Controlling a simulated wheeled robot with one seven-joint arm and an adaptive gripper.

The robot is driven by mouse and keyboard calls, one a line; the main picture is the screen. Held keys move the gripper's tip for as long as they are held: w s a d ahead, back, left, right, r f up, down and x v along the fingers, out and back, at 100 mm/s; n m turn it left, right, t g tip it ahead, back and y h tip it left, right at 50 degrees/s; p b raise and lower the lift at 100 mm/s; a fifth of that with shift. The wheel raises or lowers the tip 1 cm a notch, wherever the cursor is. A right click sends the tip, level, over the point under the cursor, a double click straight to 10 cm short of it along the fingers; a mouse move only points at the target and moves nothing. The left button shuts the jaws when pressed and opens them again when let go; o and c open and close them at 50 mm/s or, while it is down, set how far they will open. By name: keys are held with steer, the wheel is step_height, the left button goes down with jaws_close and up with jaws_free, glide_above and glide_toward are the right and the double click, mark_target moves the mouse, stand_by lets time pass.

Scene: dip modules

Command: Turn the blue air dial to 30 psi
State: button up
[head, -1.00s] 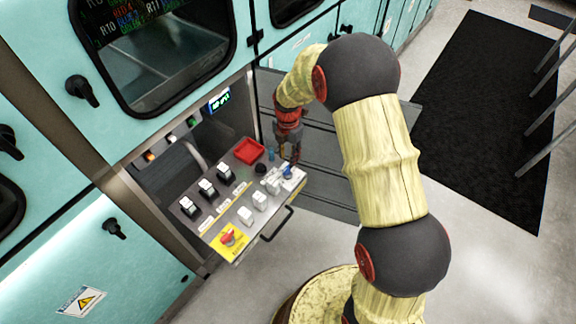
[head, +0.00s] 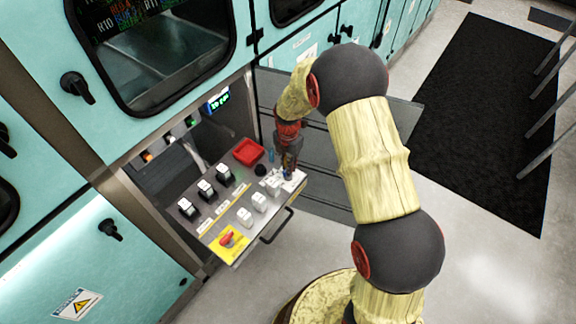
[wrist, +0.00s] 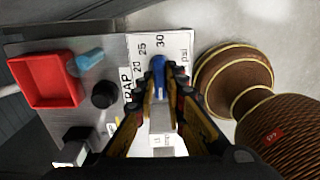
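The blue air dial (wrist: 158,65) stands on a white scale plate (wrist: 172,44) marked 20, 25, 30 and psi in the wrist view. My gripper (wrist: 161,82) is lowered over the dial, with one fingertip on each side of it. The fingers are apart, and I cannot tell whether they touch the dial. In the head view my gripper (head: 288,174) is at the panel's right corner and hides most of the dial. The dial's exact pointing direction is partly hidden by the fingers.
The sloping panel (head: 228,212) carries black and white rocker switches, a black knob (wrist: 104,95), a light-blue toggle (wrist: 89,57), a red tray (wrist: 46,80) and a red switch on a yellow plate (head: 230,241). A small lit display (head: 218,101) is above. A handle (head: 278,226) sticks out in front.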

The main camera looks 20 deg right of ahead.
jaws_close()
